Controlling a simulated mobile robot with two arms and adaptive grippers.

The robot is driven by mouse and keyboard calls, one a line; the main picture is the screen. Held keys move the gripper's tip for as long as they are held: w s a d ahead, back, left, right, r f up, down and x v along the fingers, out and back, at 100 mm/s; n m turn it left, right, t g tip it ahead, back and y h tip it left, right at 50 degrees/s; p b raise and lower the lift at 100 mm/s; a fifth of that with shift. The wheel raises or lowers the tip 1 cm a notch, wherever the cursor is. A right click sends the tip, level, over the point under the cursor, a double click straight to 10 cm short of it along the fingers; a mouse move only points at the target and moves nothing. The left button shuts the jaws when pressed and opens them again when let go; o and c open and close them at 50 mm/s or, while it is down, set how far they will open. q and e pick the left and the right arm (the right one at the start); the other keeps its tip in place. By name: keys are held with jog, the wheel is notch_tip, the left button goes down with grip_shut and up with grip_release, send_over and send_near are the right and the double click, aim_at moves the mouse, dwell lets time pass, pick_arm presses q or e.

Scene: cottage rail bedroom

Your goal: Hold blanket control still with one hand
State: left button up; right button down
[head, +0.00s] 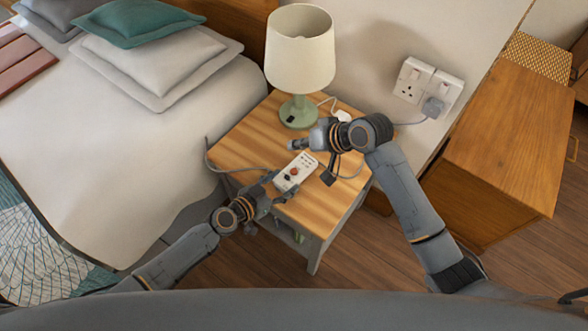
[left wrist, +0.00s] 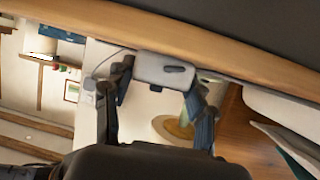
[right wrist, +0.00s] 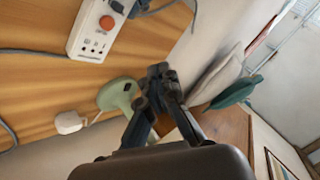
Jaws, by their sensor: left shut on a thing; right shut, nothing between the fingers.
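The blanket control (head: 295,172) is a white box with a red-orange button and small markings, on the wooden bedside table (head: 246,132). My left gripper (head: 276,188) is shut on its near end. In the left wrist view the control (left wrist: 163,70) shows between the two fingers. My right gripper (head: 296,145) is shut and empty above the table, just beyond the control's far end. In the right wrist view its fingertips (right wrist: 160,76) are together, and the control (right wrist: 97,28) lies at upper left with its button face visible.
A green-based lamp (head: 300,50) stands at the table's back. A white plug (head: 341,115) lies beside it. A grey cable (head: 215,163) runs over the table's left edge. The bed (head: 130,140) is left; a wall socket (head: 411,80) with a grey plug and a wooden cabinet (head: 500,140) are right.

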aim_at(297, 172)
jog(key=shift+f, duration=4.45)
jog(key=shift+f, duration=0.15)
jog(key=shift+f, duration=0.25)
jog(key=shift+f, duration=0.45)
jog(key=shift+r, duration=0.85)
jog(key=shift+r, duration=0.1)
jog(key=shift+r, duration=2.45)
